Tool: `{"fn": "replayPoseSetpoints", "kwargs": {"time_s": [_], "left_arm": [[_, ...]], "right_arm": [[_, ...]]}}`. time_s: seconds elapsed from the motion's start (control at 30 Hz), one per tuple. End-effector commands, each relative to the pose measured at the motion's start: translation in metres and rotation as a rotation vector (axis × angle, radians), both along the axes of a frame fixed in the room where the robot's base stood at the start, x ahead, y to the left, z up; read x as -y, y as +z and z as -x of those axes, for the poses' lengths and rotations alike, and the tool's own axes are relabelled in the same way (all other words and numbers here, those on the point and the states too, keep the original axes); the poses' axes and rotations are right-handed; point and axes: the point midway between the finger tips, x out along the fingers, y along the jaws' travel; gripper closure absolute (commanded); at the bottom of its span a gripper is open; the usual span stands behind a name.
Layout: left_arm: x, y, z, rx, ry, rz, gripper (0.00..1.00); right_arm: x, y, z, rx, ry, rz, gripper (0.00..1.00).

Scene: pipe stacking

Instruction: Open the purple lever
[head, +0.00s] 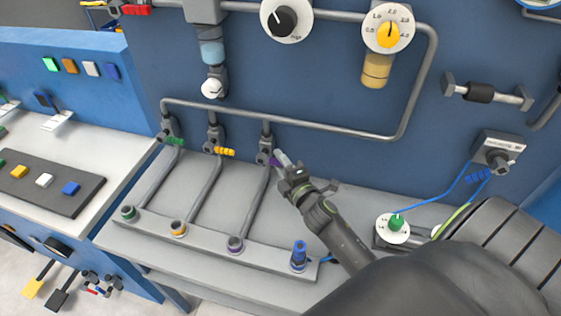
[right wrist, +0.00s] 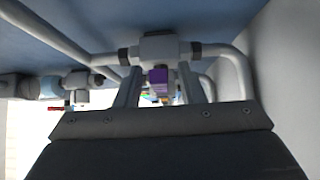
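The purple lever (head: 273,161) sits on the third valve (head: 265,150) of the row on the blue panel. My right gripper (head: 283,160) reaches up to it from the lower right and partly hides it in the head view. In the right wrist view, the purple lever (right wrist: 159,76) shows between my two fingers (right wrist: 158,88), with a gap on each side. The fingers look open, one to each side of the lever. The grey valve body (right wrist: 158,47) is just beyond the fingertips. My left gripper is not in view.
Valves with a green lever (head: 174,141) and a yellow lever (head: 224,151) stand to the left. A grey pipe (head: 290,122) runs above the valves. A blue fitting (head: 299,255) stands on the front rail. A white-ringed green knob (head: 396,225) is at the right.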

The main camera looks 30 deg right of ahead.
Motion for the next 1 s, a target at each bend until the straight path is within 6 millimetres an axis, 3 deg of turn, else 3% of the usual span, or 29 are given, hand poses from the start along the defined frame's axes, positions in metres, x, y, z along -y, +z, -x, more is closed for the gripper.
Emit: {"fn": "replayPoseSetpoints", "kwargs": {"time_s": [0.33,0.6,1.0], "left_arm": [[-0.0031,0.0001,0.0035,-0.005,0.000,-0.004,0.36],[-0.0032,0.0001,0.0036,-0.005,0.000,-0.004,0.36],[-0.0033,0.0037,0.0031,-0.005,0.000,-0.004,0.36]], "right_arm": [[0.0005,-0.0001,-0.0036,-0.001,0.000,0.000,0.65],[0.0004,-0.0001,-0.0034,-0.001,0.000,0.000,1.00],[0.0004,0.0011,-0.0058,-0.004,-0.001,0.003,1.00]]}}
